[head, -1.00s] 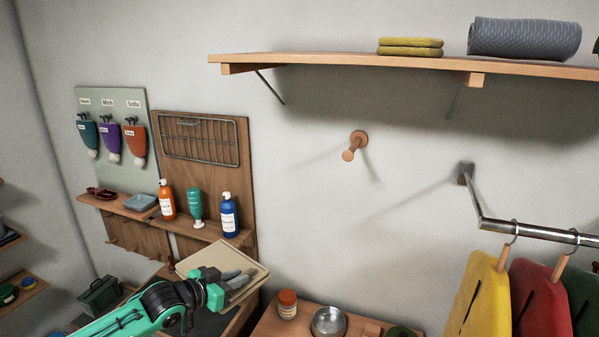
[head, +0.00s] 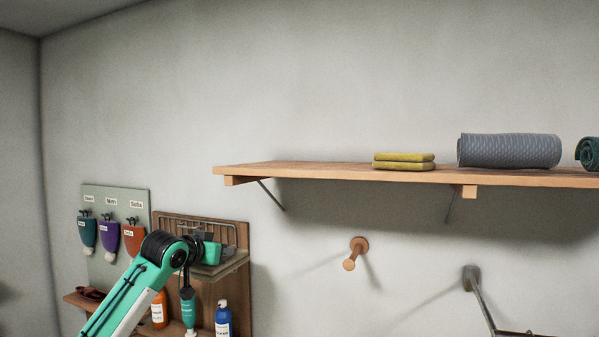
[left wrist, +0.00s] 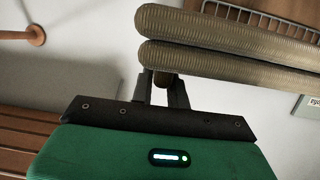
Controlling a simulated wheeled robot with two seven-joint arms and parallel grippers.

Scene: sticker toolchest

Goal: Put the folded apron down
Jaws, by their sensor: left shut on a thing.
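My left gripper (head: 207,250) is shut on the folded apron (head: 228,266), a flat beige bundle. I hold it up in front of the wooden rack board on the left, below the level of the wall shelf (head: 300,172). In the left wrist view the apron (left wrist: 235,55) shows as two thick ribbed beige folds, one above the other. The gripper's dark fingers (left wrist: 162,90) reach its edge; the exact grip is partly hidden behind the lower fold. My right gripper is not in view.
The shelf carries folded yellow cloths (head: 404,162), a grey roll (head: 509,150) and a green roll (head: 589,153); its left part is bare. A wooden peg (head: 354,254) juts from the wall below. Bottles, including a blue one (head: 223,318), stand under the apron.

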